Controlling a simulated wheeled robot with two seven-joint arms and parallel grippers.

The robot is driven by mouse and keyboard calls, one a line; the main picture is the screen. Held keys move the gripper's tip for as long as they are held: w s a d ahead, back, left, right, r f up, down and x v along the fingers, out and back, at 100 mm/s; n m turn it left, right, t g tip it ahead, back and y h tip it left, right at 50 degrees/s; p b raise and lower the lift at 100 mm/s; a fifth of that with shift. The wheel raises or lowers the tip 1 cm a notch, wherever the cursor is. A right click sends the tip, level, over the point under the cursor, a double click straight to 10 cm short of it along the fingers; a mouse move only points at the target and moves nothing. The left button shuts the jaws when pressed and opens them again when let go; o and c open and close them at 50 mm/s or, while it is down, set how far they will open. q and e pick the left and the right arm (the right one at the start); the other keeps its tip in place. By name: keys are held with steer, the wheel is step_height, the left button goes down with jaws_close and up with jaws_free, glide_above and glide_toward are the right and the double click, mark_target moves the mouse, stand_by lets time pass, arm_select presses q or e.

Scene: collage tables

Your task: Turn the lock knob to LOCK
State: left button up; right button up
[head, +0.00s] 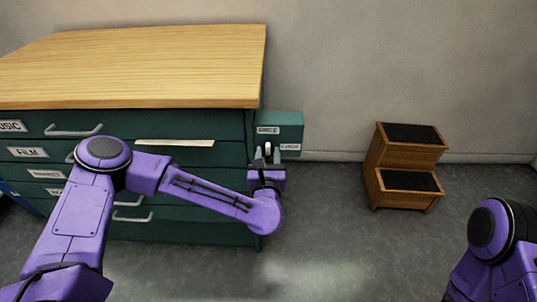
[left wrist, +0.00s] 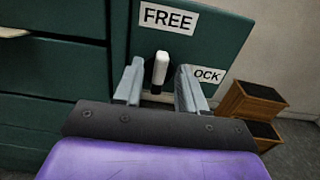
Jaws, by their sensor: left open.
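The lock knob (left wrist: 160,72) is a small lever with a white tip and a dark lower part on a green lock box (left wrist: 225,40). It points up toward the FREE label (left wrist: 168,18). The LOCK label (left wrist: 208,76) is to its right, partly hidden by a finger. My left gripper (left wrist: 161,84) is open, with one finger on each side of the knob; I cannot tell whether either touches it. In the head view, my left gripper (head: 267,160) is just in front of the box (head: 290,123). My right gripper is out of view.
The box sits at the right side of a green drawer cabinet (head: 190,228) with a wooden top (head: 150,65). Drawer handles stick out in front. A wooden step stool (head: 378,160) stands to the right. The floor between stool and cabinet is clear.

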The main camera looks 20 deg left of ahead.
arm_select(q)
steer(key=shift+w, duration=0.15)
jaws_close()
